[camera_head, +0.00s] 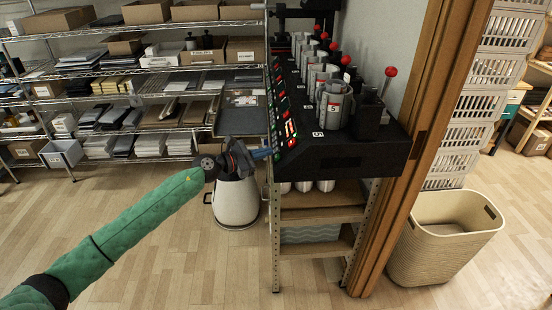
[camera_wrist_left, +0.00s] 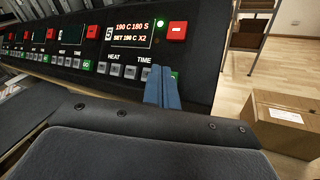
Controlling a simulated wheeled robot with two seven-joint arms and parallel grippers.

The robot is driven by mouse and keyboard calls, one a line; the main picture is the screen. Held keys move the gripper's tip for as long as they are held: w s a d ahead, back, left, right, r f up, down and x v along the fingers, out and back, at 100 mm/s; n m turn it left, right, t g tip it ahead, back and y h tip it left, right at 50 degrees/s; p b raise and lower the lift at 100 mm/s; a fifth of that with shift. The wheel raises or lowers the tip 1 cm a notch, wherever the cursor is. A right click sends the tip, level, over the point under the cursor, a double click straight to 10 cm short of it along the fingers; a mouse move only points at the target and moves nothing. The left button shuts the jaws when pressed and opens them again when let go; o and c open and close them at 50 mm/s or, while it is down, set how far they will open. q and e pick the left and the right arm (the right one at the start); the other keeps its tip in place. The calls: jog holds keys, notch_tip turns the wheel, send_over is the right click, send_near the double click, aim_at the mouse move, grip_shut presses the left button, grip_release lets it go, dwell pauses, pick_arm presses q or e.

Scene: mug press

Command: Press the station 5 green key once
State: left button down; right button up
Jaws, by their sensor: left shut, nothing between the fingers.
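The press bench (camera_head: 340,158) carries a row of stations with mugs. In the left wrist view the station 5 panel shows a lit display (camera_wrist_left: 133,34), a red key (camera_wrist_left: 177,33) and grey HEAT and TIME keys. A sliver of the green key (camera_wrist_left: 175,76) shows beside my blue fingertips, which hide the rest. My left gripper (camera_head: 268,154) is shut and empty, its tips (camera_wrist_left: 160,82) close in front of that panel. I cannot tell whether they touch the key. My right gripper is not in view.
A white bin (camera_head: 236,202) stands on the floor below my left gripper. Shelves with boxes and papers line the back left. A wooden post (camera_head: 412,130) and a woven basket (camera_head: 443,235) are right of the bench. A cardboard box (camera_wrist_left: 285,122) shows in the wrist view.

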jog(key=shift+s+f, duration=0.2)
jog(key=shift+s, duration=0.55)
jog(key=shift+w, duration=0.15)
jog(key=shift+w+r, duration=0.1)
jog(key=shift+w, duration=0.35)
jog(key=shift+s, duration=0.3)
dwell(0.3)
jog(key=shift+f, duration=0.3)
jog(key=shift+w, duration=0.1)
